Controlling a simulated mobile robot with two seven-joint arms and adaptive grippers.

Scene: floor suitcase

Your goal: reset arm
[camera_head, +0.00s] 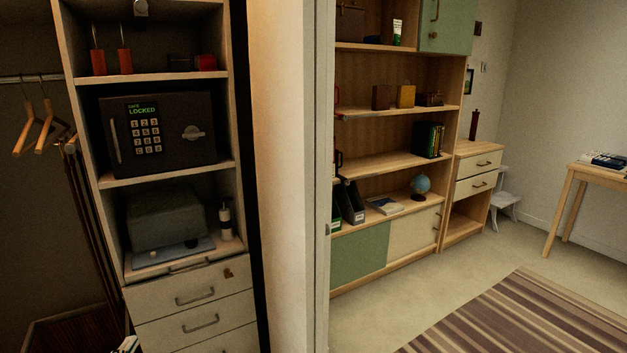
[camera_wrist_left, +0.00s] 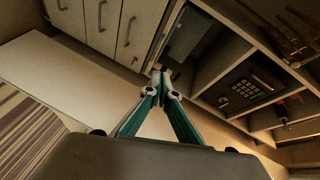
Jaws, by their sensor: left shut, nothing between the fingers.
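My left gripper (camera_wrist_left: 162,82) shows in the left wrist view with its teal fingers meeting at the tips, shut and empty. In the head view only a small piece of my left gripper (camera_head: 127,345) shows at the bottom edge, in front of the closet drawers. No object touches it. My right gripper is in neither view.
A closet unit holds a locked dark safe (camera_head: 165,132), a grey box (camera_head: 166,217) and drawers (camera_head: 196,297); the safe also shows tilted in the left wrist view (camera_wrist_left: 246,90). Hangers (camera_head: 40,125) hang left.

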